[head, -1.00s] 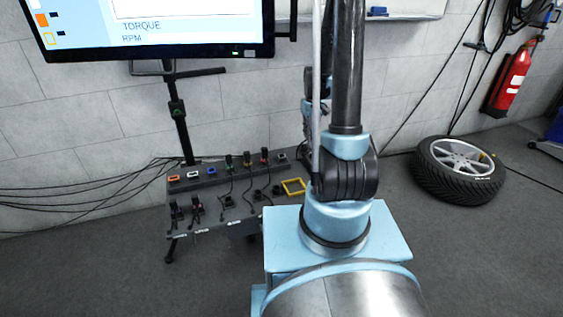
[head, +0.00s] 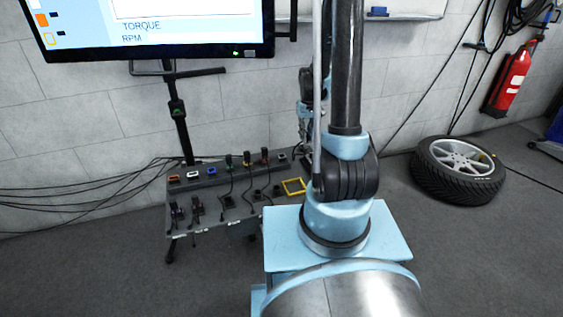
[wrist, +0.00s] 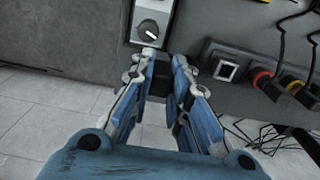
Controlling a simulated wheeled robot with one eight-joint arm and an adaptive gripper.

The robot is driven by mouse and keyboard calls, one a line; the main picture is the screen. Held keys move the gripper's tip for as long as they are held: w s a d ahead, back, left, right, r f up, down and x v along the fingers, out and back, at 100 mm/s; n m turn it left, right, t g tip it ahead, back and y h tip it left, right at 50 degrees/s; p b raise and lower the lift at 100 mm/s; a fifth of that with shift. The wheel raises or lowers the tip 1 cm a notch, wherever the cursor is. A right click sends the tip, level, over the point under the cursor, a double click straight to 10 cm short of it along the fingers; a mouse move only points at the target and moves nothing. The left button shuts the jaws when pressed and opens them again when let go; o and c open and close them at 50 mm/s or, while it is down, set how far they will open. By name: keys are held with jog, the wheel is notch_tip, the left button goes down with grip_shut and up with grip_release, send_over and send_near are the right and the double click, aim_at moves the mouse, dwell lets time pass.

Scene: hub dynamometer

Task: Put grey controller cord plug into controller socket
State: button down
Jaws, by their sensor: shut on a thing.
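My gripper (wrist: 164,62) is shut on a small dark piece (wrist: 162,80), taken to be the grey controller cord plug; the fingers hide most of it and its cord is not clear. In the head view my gripper (head: 304,136) is above the right back end of the sloped panel, partly hidden by my arm. A pale-framed square socket (wrist: 225,70) lies right of my fingertips in the wrist view, apart from them. It appears at the right end of the panel's back row (head: 282,157). I cannot read a label marking it as the controller socket.
A red-ringed plug (wrist: 264,78) and a yellow-ringed plug (wrist: 290,86) sit beside that socket. A grey box with a knob (wrist: 150,31) is just beyond my fingertips. The dark panel (head: 215,196) holds several sockets and cords. A yellow frame (head: 293,186) lies at its right.

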jog(key=s+a, duration=0.3)
jog(key=a, duration=0.7)
jog(key=shift+a, duration=0.3)
dwell(1.1)
jog(key=shift+w, duration=0.3)
dwell(0.5)
jog(key=shift+f, duration=0.45)
jog(key=shift+f, duration=1.45)
dwell(0.3)
jog(key=c, duration=1.5)
grip_release()
jog(key=shift+o, duration=0.2)
